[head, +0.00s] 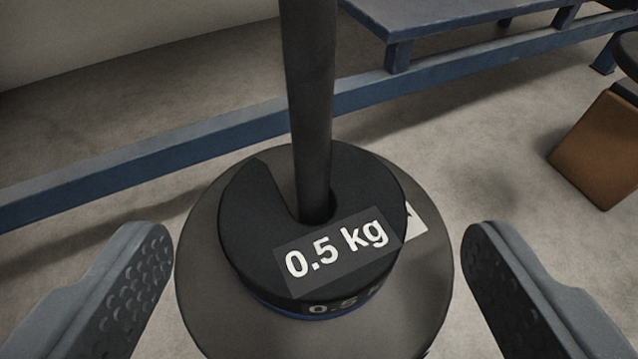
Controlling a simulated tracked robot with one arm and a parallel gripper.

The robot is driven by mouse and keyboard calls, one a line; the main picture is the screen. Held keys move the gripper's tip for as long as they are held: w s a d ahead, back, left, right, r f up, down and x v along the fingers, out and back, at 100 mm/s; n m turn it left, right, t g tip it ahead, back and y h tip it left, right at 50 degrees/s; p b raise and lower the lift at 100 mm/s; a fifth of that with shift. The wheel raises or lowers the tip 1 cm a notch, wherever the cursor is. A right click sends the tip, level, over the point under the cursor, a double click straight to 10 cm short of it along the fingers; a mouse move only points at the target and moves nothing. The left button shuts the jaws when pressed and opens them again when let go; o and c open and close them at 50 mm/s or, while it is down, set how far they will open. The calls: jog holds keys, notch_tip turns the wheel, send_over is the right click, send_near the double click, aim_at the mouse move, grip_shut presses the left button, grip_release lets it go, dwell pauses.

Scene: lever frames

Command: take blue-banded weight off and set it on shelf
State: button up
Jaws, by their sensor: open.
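The weight (262,215) is a dark slotted disc with a "0.5 kg" label on top. A blue band (300,308) shows low on its near side, with another partly hidden label above it. It sits around a dark upright rod (312,110), its slot opening toward the far left. Under it is a wider grey round plate (408,300). My gripper (318,270) is open, with one padded finger at the left and one at the right of the plate. Neither finger touches the weight. No part clearly marked as the shelf can be told.
A long blue beam (210,145) crosses behind the rod. A blue raised platform (460,22) on short legs stands at the back right. A brown block (602,150) stands at the right with a dark round thing above it. The grey floor between is clear.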

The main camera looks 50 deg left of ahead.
aim_at(328, 126)
jog(key=shift+f+b+x, duration=0.2)
jog(key=shift+b+x, duration=0.1)
jog(key=shift+x, duration=0.8)
jog(key=shift+w+a, duration=0.1)
jog(key=shift+a, duration=0.05)
jog(key=shift+r, duration=0.1)
jog(key=c, duration=1.2)
jog(key=shift+r, duration=0.45)
notch_tip(328, 126, up, 3)
jog(key=shift+r+p, duration=0.1)
jog(key=shift+p, duration=1.05)
jog(key=s+d+p, duration=0.2)
jog(key=d, duration=0.6)
jog(key=s+d+p, duration=0.3)
jog(key=d, duration=0.6)
jog(key=shift+d+p, duration=0.15)
jog(key=shift+p, duration=0.15)
